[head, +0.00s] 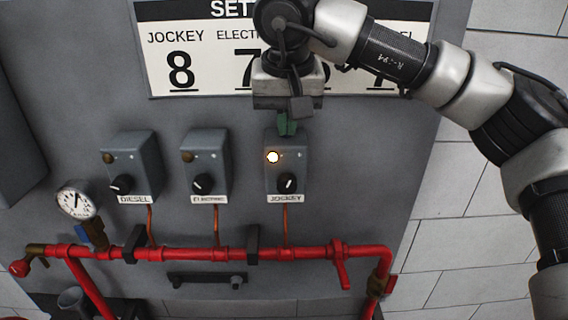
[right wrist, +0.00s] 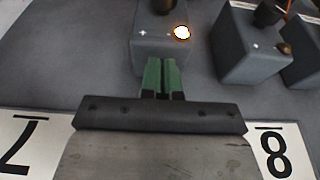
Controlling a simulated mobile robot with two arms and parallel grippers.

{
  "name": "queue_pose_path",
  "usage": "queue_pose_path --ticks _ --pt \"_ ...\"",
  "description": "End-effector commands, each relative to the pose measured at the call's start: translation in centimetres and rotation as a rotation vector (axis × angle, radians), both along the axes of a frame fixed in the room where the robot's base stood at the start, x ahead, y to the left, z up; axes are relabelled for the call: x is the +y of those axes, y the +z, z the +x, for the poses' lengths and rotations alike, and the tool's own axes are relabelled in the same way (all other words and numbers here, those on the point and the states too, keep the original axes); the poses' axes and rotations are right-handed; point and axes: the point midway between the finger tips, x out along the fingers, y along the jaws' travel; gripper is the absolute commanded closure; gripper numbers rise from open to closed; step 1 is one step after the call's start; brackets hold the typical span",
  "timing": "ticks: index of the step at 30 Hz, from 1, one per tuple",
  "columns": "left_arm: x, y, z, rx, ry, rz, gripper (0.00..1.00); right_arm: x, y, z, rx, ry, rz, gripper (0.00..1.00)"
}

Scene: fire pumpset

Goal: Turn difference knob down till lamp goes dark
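The jockey switch box (head: 286,170) is a grey box on the panel with a lit lamp (head: 273,157) and a black knob (head: 287,183). In the right wrist view the box (right wrist: 160,48) shows with its bright lamp (right wrist: 181,32) and part of the dark knob (right wrist: 164,6) at the top edge. My right gripper (head: 287,124) hangs just above the box's upper edge. In the right wrist view its green fingers (right wrist: 164,75) are close together, with nothing seen between them. I cannot tell if the fingertips touch the box. My left gripper is not in view.
The electric box (head: 207,165) and diesel box (head: 132,165) stand to the left, with unlit lamps. A red pipe (head: 200,254) with a gauge (head: 77,200) runs below. A number sign (head: 200,70) is behind my right arm.

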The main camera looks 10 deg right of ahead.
Motion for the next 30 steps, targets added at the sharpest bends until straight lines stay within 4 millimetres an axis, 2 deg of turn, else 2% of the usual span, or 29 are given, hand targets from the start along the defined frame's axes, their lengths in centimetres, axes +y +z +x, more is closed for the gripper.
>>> queue_pose_path --ticks 1,18,23,30 --pt "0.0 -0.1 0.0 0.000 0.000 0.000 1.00 -0.3 -0.6 0.2 0.010 -0.011 -0.008 1.00" --pt "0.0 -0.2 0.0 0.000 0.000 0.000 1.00 -0.1 -0.5 -0.7 0.013 -0.007 -0.009 1.00" --pt "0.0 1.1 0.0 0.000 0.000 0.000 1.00 -0.1 0.8 -0.7 0.015 -0.005 -0.009 1.00" --pt "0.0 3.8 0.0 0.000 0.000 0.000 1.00 0.1 4.2 -0.8 0.008 -0.003 -0.005 1.00"
